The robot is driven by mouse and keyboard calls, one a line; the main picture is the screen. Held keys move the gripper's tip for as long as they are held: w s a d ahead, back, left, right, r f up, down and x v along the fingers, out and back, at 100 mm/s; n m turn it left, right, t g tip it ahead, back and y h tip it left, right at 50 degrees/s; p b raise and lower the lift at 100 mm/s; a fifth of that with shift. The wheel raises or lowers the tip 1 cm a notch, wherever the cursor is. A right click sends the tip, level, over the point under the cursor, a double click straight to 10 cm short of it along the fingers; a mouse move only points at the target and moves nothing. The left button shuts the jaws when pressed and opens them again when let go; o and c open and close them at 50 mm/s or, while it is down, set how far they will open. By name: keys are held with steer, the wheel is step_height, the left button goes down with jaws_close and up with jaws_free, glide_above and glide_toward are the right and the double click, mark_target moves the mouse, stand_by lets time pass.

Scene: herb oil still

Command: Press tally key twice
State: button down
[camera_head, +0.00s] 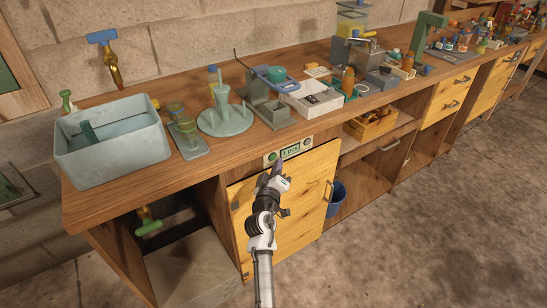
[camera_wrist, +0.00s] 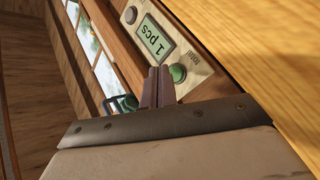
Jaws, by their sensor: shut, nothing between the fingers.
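The tally counter panel (camera_head: 299,149) sits on the front edge of the bench, above a yellow cabinet door. Its lit green display (camera_wrist: 155,40) shows "1 pcs", rotated in the wrist view. A round green key (camera_wrist: 178,73) is at one end of the display, with small lettering beside it that I cannot read surely. A grey round knob or key (camera_wrist: 130,15) is at the other end. My gripper (camera_wrist: 160,74) is shut and empty, its fingertips right beside the green key; I cannot tell whether they touch it. In the head view my gripper (camera_head: 278,165) is just below the panel.
The yellow door (camera_head: 290,200) lies close below the panel, with a blue bucket (camera_head: 336,198) to its right. The bench top above holds a grey basin (camera_head: 112,150), a green-grey stand (camera_head: 225,120) and a white tray (camera_head: 312,100). Floor at the front right is clear.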

steer(key=s+d, duration=0.1)
steer(key=s, duration=0.1)
steer(key=s+d+p, duration=0.1)
steer(key=s+d, duration=0.1)
stand_by(0.5)
stand_by(2.4)
steer(key=s+m+g, duration=0.1)
steer(key=s+d+m+g+y+p, duration=0.1)
steer(key=s+d+m+g, duration=0.1)
steer(key=g, duration=0.1)
steer(key=shift+d+r+m, duration=0.15)
steer(key=shift+r+m, duration=0.15)
steer(key=shift+m, duration=0.1)
stand_by(0.3)
steer(key=w+a+b, duration=0.2)
steer(key=w+a, duration=0.3)
steer(key=w, duration=0.2)
stand_by(0.3)
